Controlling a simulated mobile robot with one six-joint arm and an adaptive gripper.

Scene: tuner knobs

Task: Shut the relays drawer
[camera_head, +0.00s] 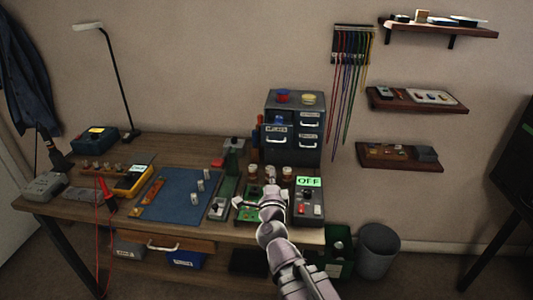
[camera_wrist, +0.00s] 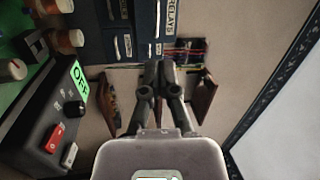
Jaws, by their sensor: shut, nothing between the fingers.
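The dark grey-blue drawer cabinet (camera_head: 293,100) stands at the back right of the workbench. Its left drawer (camera_head: 277,134), with a pale label and a light bar handle, appears pulled out, and a blue item shows above its front. A label that reads like "relays" shows on a dark front (camera_wrist: 171,18) at the top of the wrist view. My gripper (camera_head: 270,173) is in front of and below the cabinet, apart from the drawer as far as I can tell. In the wrist view my gripper's fingers (camera_wrist: 158,72) are together and empty.
Jars (camera_head: 287,173) stand in front of the cabinet. A device with an "OFF" display (camera_head: 308,183) sits to the right of my arm and shows at left in the wrist view. A green board (camera_head: 246,213) lies left of my arm. Coloured leads (camera_head: 350,85) hang right of the cabinet.

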